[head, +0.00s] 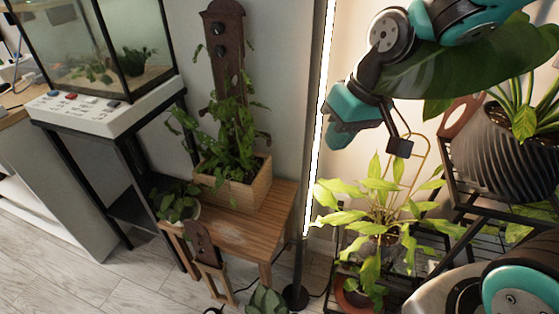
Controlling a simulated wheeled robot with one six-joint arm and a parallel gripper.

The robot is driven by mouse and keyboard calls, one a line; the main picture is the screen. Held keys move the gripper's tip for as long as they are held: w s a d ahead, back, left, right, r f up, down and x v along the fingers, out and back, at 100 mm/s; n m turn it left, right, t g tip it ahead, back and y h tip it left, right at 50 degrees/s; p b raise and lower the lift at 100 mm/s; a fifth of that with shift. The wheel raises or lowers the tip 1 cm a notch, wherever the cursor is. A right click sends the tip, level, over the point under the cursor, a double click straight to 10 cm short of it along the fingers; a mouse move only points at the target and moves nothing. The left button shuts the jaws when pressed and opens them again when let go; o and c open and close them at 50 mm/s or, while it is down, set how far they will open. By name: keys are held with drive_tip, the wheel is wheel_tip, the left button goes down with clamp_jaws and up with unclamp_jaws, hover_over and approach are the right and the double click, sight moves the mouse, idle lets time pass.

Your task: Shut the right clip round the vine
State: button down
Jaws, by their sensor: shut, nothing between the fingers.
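A leafy green vine (228,140) grows from a wooden planter box (240,184) and climbs a dark brown upright board (224,75). Two dark round fittings, an upper one (217,28) and a lower one (221,50), sit on the board above most of the leaves. I cannot make out which part is the right clip, or whether a clip is open. My gripper (399,149) is shut and empty, well to the right of the vine, in front of a thin gold hoop (424,150) above a yellow-green plant (374,192). Its fingertips are small and dark.
The planter stands on a small wooden table (262,213), with a small potted plant (179,203) at its left. A bright vertical light strip (320,110) stands between table and gripper. A fish tank (105,50) is at left. A ribbed grey pot (497,150) is on the right shelf.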

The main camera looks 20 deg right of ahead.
drive_tip(key=w+d+f+m+h+b, duration=0.1)
drive_tip(key=w+d+f+b, duration=0.2)
drive_tip(key=f, duration=0.3)
drive_tip(key=w+d+f+m+b, duration=0.1)
drive_tip(key=w+d+f+b, duration=0.15)
drive_tip(key=f, duration=0.25)
drive_tip(key=w+f+n+t+y, duration=0.1)
drive_tip(key=w+f+y, duration=0.1)
drive_tip(key=w, duration=0.9)
drive_tip(key=w+a+f+n+y, duration=0.1)
drive_tip(key=w+f+y, duration=0.1)
drive_tip(key=w, duration=1)
drive_tip(key=shift+a+n+t+y, duration=0.2)
drive_tip(key=shift+n+t+y, duration=0.2)
drive_tip(key=shift+y, duration=0.1)
drive_tip(key=shift+f, duration=0.1)
drive_tip(key=b+x, duration=0.1)
drive_tip(key=x, duration=0.9)
drive_tip(key=shift+b, duration=0.35)
drive_tip(key=shift+s, duration=0.1)
drive_tip(key=shift+s+a+m, duration=0.2)
drive_tip(key=shift+m, duration=0.2)
